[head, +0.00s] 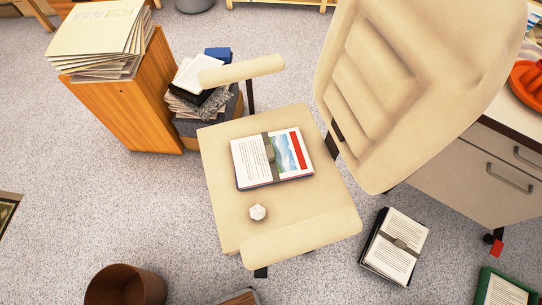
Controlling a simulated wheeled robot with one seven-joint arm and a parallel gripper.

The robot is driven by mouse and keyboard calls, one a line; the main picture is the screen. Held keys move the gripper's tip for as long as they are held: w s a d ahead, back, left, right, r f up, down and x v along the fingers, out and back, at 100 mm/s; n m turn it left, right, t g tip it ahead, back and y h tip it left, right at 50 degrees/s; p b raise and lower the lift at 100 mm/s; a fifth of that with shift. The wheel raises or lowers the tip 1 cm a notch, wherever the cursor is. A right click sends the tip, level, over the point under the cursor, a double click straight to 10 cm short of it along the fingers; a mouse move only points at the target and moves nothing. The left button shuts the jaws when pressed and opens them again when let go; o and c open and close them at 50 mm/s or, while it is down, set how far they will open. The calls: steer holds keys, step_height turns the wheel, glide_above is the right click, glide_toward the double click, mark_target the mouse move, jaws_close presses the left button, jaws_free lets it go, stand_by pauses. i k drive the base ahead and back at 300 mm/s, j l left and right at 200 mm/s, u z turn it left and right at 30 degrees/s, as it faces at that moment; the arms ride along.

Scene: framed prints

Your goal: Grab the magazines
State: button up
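A flat stack of magazines (273,158) lies on the seat of a beige office chair, in the middle of the head view. Its top shows a page of text and a coloured picture with a red strip, with a dark grey band across it. A similar banded stack of printed pages (397,245) lies on the floor to the right of the chair. I cannot tell whether it is magazines. My gripper is not in view.
A small white crumpled ball (258,212) lies on the chair seat (225,165), whose armrests flank it. A wooden cabinet (135,95) bears piled papers (100,35). A brown bin (125,286) stands at front left.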

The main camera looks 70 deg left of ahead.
mark_target(264, 158)
steer(key=i+u, duration=0.15)
steer(key=u, duration=0.3)
steer(key=i+l+u, duration=0.1)
steer(key=u, duration=0.35)
steer(key=i+l+u, duration=0.1)
steer(key=u, duration=0.35)
steer(key=i+l+u, duration=0.1)
steer(key=u, duration=0.3)
steer(key=l+u, duration=0.25)
steer(key=u, duration=0.2)
steer(key=i+l+u, duration=0.1)
steer(key=u, duration=0.35)
steer(key=k+l, duration=0.05)
steer(key=l, duration=0.05)
